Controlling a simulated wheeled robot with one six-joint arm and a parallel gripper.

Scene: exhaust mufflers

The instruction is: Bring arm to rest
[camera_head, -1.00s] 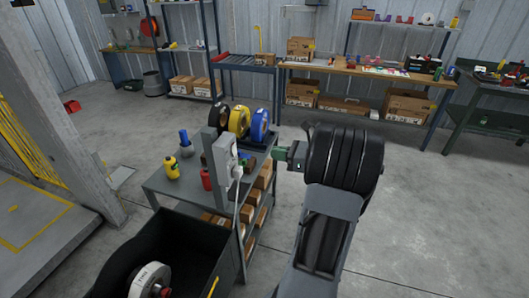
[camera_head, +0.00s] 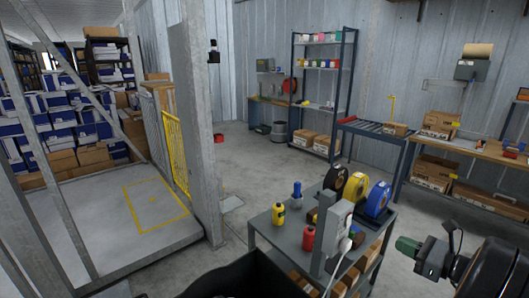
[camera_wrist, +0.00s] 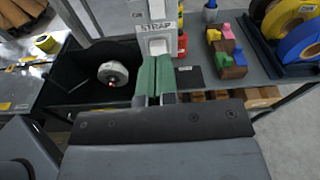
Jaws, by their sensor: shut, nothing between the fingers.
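My gripper (camera_head: 408,246) shows at the lower right of the head view, with the dark arm wrist behind it. In the wrist view its two green fingers (camera_wrist: 155,78) are together with nothing between them. It is apart from the grey cart (camera_head: 262,222), out to the right of it. A grey upright post device (camera_head: 338,222) stands at the cart's edge, and in the wrist view it is behind the fingertips, marked "STRAP" (camera_wrist: 156,27). The rest of my arm is mostly cut off by the frame.
The cart carries a yellow bottle (camera_head: 279,214), a red bottle (camera_head: 308,238) and tape rolls (camera_head: 355,188). A concrete pillar (camera_head: 200,130) and yellow mesh gate (camera_head: 177,155) are left. Open floor lies behind the cart.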

